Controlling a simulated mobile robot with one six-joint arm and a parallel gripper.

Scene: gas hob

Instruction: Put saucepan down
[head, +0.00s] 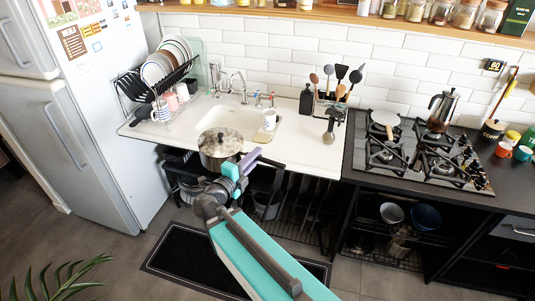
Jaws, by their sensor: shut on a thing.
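The saucepan (220,157) is a dark metal pot with a speckled lid and a dark knob. It looks level and appears in front of the sink, overlapping the counter's front edge; I cannot tell its exact height. My gripper (244,161), with teal and purple parts, is at the pan's right side and shut on it.
The dish rack (157,90) is at left. Shelves with pans lie below the counter.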

